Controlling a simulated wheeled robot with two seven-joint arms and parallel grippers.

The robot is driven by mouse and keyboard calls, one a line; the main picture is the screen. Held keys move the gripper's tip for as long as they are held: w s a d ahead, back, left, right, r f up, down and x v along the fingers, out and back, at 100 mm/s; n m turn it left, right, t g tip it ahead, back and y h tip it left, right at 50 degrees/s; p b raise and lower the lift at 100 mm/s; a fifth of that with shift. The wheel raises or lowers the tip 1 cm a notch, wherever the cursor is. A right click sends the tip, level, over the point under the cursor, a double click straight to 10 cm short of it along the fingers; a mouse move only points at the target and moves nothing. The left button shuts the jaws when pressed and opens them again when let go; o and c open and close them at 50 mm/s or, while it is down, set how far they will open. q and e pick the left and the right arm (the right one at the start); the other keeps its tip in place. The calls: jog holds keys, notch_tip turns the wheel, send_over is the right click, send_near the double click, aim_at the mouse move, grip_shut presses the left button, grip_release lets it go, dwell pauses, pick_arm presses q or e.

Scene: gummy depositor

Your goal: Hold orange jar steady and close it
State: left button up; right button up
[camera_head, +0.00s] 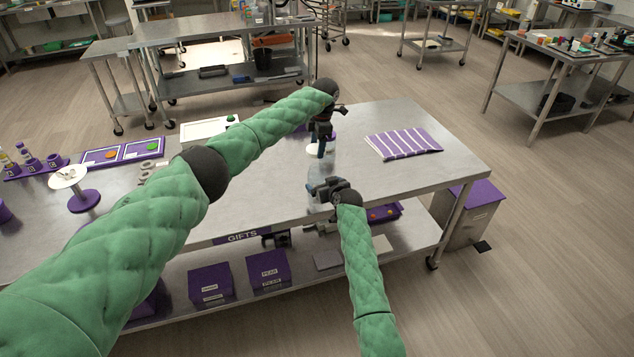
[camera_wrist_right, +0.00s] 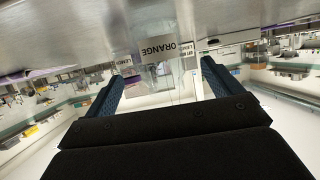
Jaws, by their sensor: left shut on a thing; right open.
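The orange jar (camera_wrist_right: 180,82) is clear, with an ORANGE label, and appears upside down in the right wrist view, between the fingers of my right gripper (camera_wrist_right: 161,76). In the head view that right gripper (camera_head: 318,186) is open, low over the table's front part. Contact with the jar is not visible. The jar is small and mostly hidden in the head view. My left gripper (camera_head: 321,150) points down just beyond the right one. I cannot tell whether the jar has a lid on.
The steel table (camera_head: 400,190) is clear to the right, apart from a striped purple cloth (camera_head: 403,142).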

jog(key=shift+x, duration=3.35)
jog(key=c, duration=1.5)
pick_arm(q)
jog(key=shift+d+f, duration=0.2)
jog(key=shift+f, duration=2.2)
jog(key=shift+f, duration=0.1)
